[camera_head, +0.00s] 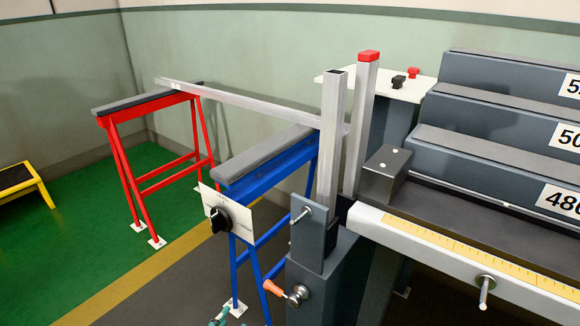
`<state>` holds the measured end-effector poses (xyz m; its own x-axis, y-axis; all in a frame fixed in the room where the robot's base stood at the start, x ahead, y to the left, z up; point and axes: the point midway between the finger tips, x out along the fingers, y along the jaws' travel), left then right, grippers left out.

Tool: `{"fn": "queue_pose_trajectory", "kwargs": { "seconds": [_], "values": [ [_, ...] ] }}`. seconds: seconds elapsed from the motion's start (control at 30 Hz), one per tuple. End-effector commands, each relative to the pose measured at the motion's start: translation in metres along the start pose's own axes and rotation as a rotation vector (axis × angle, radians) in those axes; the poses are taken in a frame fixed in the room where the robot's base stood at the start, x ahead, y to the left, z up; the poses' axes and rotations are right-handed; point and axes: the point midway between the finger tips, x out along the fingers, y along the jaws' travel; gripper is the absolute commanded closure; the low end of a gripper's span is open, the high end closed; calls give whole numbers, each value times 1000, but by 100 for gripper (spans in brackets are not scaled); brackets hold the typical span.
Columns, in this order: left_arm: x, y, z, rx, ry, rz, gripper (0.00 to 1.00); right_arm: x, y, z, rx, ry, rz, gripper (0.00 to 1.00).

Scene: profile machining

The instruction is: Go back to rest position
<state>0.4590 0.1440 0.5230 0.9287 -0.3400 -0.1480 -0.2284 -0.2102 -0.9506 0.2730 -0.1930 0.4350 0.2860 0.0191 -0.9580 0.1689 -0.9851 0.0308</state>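Small teal and grey tips (228,316) show at the bottom edge, left of the middle. They look like the end of my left gripper, but nearly all of it is cut off, so I cannot tell whether it is open or shut. Nothing held shows there. My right gripper is not in view. A long silver profile (250,102) lies across the red stand (120,140) and the blue stand (245,183). Its near end passes behind an upright square silver profile (332,140). A second upright profile with a red cap (354,120) stands beside that one.
A grey machine with stepped, numbered shelves (490,125) and a yellow scale (455,248) fills the right. A white panel with a black knob (217,218) and an orange-handled lever (274,288) stick out in front. A yellow stool (25,185) is far left. Green floor (85,235) is clear.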

Motion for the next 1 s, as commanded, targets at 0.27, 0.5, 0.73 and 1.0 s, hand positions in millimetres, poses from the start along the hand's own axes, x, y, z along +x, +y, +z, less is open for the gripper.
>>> {"fn": "queue_pose_trajectory", "kwargs": {
  "seconds": [0.27,0.5,0.73,1.0],
  "values": [
    [-56,51,49,-651,-529,246,51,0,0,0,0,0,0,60],
    [-114,90,42,-986,-818,415,51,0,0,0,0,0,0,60],
    [-160,111,23,-1182,-1013,544,51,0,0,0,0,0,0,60],
    [-174,124,16,-1238,-1102,612,51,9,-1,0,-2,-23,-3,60]
  ]
}}
